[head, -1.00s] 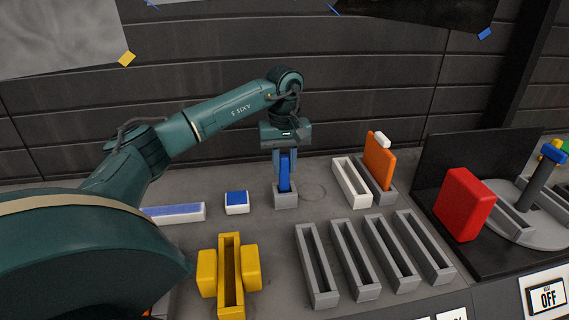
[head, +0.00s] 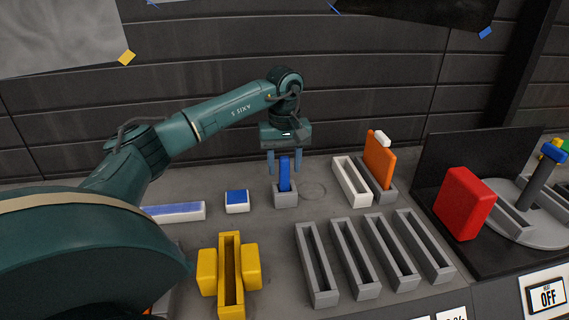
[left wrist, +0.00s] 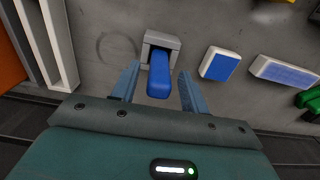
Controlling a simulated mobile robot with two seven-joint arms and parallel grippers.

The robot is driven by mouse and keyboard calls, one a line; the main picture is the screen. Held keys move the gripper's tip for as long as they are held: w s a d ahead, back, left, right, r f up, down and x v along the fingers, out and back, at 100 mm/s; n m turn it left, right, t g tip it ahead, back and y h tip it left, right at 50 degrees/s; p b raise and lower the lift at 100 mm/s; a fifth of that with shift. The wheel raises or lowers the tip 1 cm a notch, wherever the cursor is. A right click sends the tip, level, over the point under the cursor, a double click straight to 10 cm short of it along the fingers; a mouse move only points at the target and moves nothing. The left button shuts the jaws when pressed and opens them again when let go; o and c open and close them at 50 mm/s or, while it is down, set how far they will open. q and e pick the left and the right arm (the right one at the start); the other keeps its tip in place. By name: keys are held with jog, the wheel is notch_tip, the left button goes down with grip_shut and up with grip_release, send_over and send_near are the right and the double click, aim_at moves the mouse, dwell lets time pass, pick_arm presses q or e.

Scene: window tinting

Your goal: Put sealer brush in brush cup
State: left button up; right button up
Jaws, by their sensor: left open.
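The blue sealer brush (head: 285,174) stands upright in the small grey brush cup (head: 285,198), with its lower end hidden inside the cup. In the left wrist view, the brush (left wrist: 159,76) points toward me out of the cup (left wrist: 161,42). My left gripper (head: 284,172) is open above the cup, with its fingers apart on both sides of the brush. In the left wrist view, the open fingers (left wrist: 157,84) show gaps between them and the brush. My right gripper is not in view.
A blue-topped white block (head: 237,202) and a long white-and-blue piece (head: 176,212) lie left of the cup. A white holder (head: 352,183), an orange card (head: 379,160) and several grey slotted holders (head: 318,264) stand to the right. A yellow holder (head: 230,276) is in front.

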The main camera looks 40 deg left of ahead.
pick_arm(q)
notch_tip(320, 180, up, 12)
dwell(0.4)
jog(key=shift+f, duration=0.15)
dwell(0.3)
